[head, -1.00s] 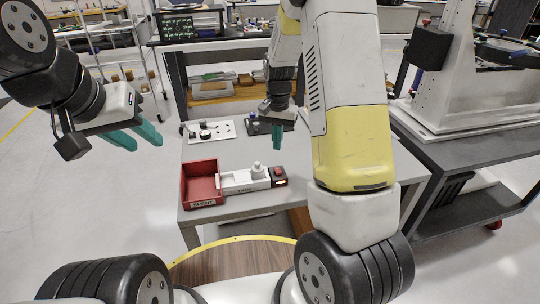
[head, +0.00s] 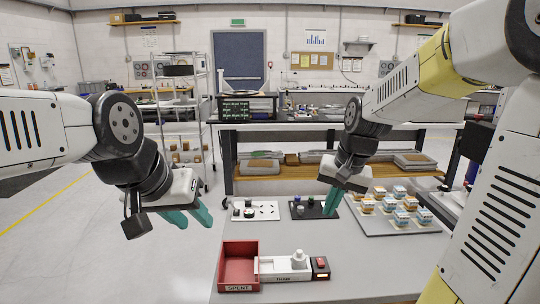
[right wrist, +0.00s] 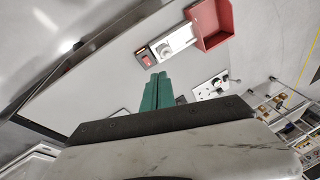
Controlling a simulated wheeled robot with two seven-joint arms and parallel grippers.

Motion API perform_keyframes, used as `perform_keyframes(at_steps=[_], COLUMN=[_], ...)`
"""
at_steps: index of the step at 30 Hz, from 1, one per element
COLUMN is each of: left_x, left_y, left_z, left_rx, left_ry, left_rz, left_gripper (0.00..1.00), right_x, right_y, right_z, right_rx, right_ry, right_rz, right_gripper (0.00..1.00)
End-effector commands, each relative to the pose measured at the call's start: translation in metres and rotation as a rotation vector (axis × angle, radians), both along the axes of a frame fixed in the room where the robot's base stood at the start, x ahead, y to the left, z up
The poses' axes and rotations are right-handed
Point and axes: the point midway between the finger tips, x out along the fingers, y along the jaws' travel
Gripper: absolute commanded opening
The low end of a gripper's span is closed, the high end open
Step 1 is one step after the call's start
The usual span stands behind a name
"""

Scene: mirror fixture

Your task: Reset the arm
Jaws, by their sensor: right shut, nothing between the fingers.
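My left gripper (head: 188,217) hangs at the left of the head view, off the table's left side. Its teal fingers are apart and hold nothing. My right gripper (head: 331,202) hangs over the table near the small black mat (head: 303,210), its fingers shut and empty. Its closed teal fingers also show in the right wrist view (right wrist: 157,91). Both grippers are clear of the objects at the table's front.
On the grey table (head: 355,275) stand a red bin (head: 239,281) marked SPENT, a white holder (head: 275,273) with a bottle, and a black box (head: 320,268) with a red button. Behind are a white plate (head: 264,211) and a tray (head: 372,226) of small boxes.

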Motion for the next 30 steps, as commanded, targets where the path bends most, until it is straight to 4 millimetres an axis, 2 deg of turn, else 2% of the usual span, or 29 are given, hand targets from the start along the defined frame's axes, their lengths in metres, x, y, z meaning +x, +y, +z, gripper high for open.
perform_keyframes(at_steps=[1,6,12,18,30], left_x=[0.000,0.000,0.000,0.000,0.000], left_y=[0.000,0.000,0.000,0.000,0.000], left_z=[0.000,0.000,0.000,0.000,0.000], left_rx=[0.000,0.000,0.000,0.000,0.000], left_ry=[0.000,0.000,0.000,0.000,0.000], left_rz=[0.000,0.000,0.000,0.000,0.000], left_gripper=[0.36,0.36,0.36,0.36,0.36], right_x=[-0.018,-0.074,-0.123,-0.141,-0.142], right_y=[0.001,0.004,0.007,0.009,0.009], right_z=[0.017,0.048,0.061,0.062,0.063], right_rx=[0.005,-0.010,-0.054,-0.078,-0.079], right_ry=[-0.046,-0.177,-0.292,-0.336,-0.337], right_rz=[0.028,0.131,0.220,0.254,0.256], right_gripper=[0.00,0.00,0.00,0.00,0.00])
